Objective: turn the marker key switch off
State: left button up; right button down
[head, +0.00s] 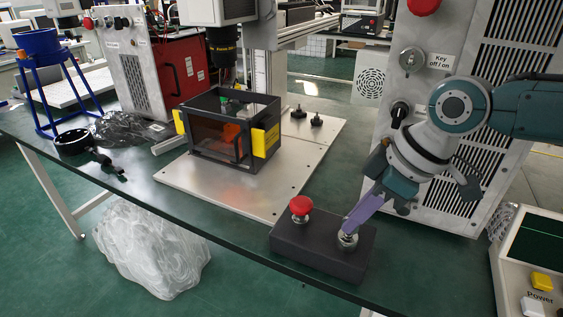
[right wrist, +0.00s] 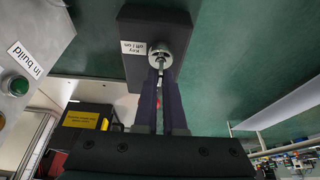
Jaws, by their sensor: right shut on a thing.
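A dark control box (head: 305,250) sits at the front edge of the green table, with a red mushroom button (head: 300,205) at its left and a round metal key switch (head: 347,241) at its right. My right gripper (head: 352,228) comes down on the key switch from above right. In the right wrist view the two purple fingers (right wrist: 159,80) close on the key at the round silver switch (right wrist: 159,55). A white "Key off / on" label (right wrist: 133,47) is beside it. The key is mostly hidden between the fingers, so its angle cannot be told. My left gripper is not in view.
A tall grey cabinet (head: 398,90) with its own "Key off/on" label stands behind my right arm. A panel with a yellow button (head: 541,281) is at the right.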

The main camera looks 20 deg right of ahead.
dwell(0.3)
jog(key=c, duration=1)
grip_release()
jog(key=p+v, duration=0.2)
jog(key=v, duration=0.8)
